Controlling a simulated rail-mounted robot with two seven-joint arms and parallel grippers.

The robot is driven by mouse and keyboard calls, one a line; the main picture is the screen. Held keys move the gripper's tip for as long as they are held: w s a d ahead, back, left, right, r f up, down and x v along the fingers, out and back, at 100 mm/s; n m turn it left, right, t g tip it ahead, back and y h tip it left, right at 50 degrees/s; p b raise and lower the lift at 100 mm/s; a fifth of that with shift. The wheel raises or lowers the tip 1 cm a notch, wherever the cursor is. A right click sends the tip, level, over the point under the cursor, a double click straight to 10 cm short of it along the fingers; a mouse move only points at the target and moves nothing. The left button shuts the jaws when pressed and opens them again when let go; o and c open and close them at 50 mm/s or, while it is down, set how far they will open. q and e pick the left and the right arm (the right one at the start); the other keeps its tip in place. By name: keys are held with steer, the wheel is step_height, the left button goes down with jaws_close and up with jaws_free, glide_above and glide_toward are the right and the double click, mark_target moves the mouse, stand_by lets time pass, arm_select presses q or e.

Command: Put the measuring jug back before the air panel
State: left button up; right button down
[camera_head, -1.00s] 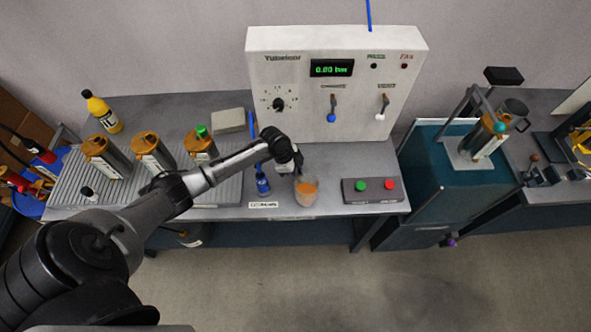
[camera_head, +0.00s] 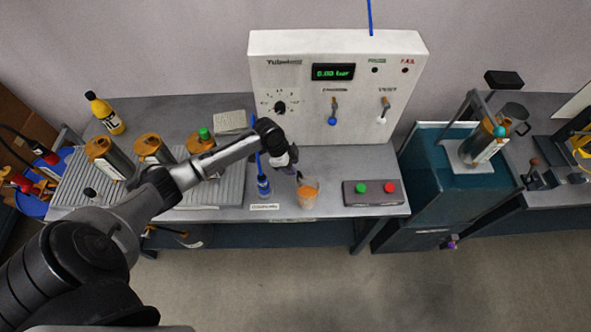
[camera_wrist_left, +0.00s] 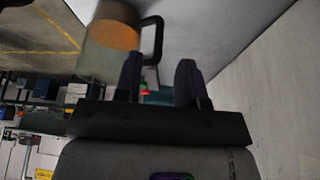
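The measuring jug (camera_head: 307,194), clear with orange contents, stands upright on the grey bench in front of the white air panel (camera_head: 290,70). In the left wrist view the jug (camera_wrist_left: 110,40) shows at the upper left, with its dark handle just beyond the fingertips. My left gripper (camera_head: 294,166) is just behind and left of the jug in the head view. Its two fingers (camera_wrist_left: 161,66) are apart with nothing visibly held between them. Whether a finger touches the handle is hard to tell. My right gripper is not in view.
A blue-capped fitting (camera_head: 263,187) stands just left of the jug. Several orange-capped cylinders (camera_head: 152,150) stand on the ribbed mat at left. The bench's front edge is close to the jug.

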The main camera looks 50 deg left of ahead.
arm_select(q)
steer(key=v, duration=0.7)
steer(key=s+d+f+n, duration=0.1)
steer(key=s+d+f, duration=0.2)
steer(key=s+d, duration=0.35)
steer(key=s+d+f, duration=0.4)
steer(key=s+d, duration=0.1)
steer(key=d, duration=0.3)
steer(key=s+d+r+n+y, duration=0.1)
steer(key=s+d+r+n, duration=0.1)
steer(key=s, duration=0.5)
steer(key=s+d+r+n+y, duration=0.2)
steer(key=s+d+r+n, duration=0.1)
steer(key=s+n, duration=0.2)
steer(key=shift+s+d+r+t+p, duration=0.25)
steer(key=shift+s+t+p, duration=0.15)
steer(key=shift+s, duration=0.6)
step_height(320, 180, up, 25)
steer(key=p, duration=2.5)
steer(key=shift+r, duration=0.15)
